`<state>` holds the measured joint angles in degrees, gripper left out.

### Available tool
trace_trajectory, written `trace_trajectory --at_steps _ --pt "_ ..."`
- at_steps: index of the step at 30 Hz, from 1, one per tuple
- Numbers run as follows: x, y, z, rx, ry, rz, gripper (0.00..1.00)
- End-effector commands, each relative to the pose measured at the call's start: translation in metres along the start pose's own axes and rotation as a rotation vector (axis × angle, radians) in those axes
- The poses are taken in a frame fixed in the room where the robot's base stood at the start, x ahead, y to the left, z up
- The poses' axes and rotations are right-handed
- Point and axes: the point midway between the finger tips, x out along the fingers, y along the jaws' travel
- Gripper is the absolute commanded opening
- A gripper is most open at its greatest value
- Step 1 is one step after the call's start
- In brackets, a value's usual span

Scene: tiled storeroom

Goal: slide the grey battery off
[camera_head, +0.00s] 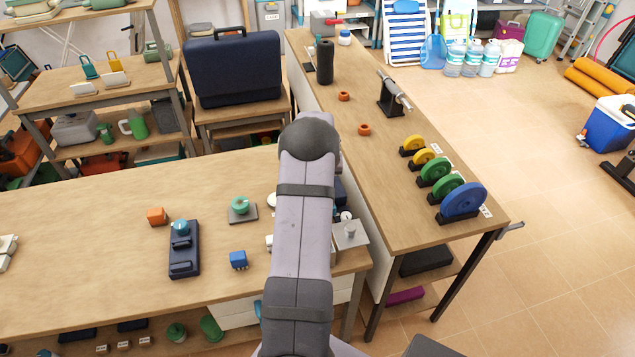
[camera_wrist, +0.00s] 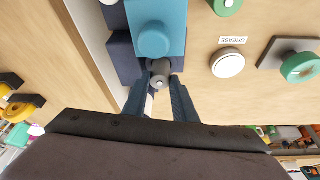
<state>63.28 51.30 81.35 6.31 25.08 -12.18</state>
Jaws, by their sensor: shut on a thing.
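My gripper (camera_wrist: 161,88) shows in the wrist view with its two dark blue fingers on either side of a small grey cylindrical piece (camera_wrist: 160,79), which I take for the grey battery. The fingers are shut on it. The piece sits right against a teal body (camera_wrist: 172,14) with a round teal knob. Dark navy blocks (camera_wrist: 125,54) lie around the teal body. Whether the grey piece is still joined to it I cannot tell. In the head view my arm hides the gripper and the grey piece; only a dark blue edge (camera_head: 340,194) shows beside the arm.
A white round lid (camera_wrist: 228,64) by a GREASE label and a green ring on a grey plate (camera_wrist: 299,67) lie to the right in the wrist view.

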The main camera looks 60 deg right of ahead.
Motion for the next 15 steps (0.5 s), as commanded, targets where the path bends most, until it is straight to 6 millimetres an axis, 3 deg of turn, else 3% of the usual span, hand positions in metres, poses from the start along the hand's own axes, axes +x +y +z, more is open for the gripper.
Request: trace_trajectory --at_steps 15 --pt "-0.028 0.0 -0.012 0.0 0.001 0.0 0.0"
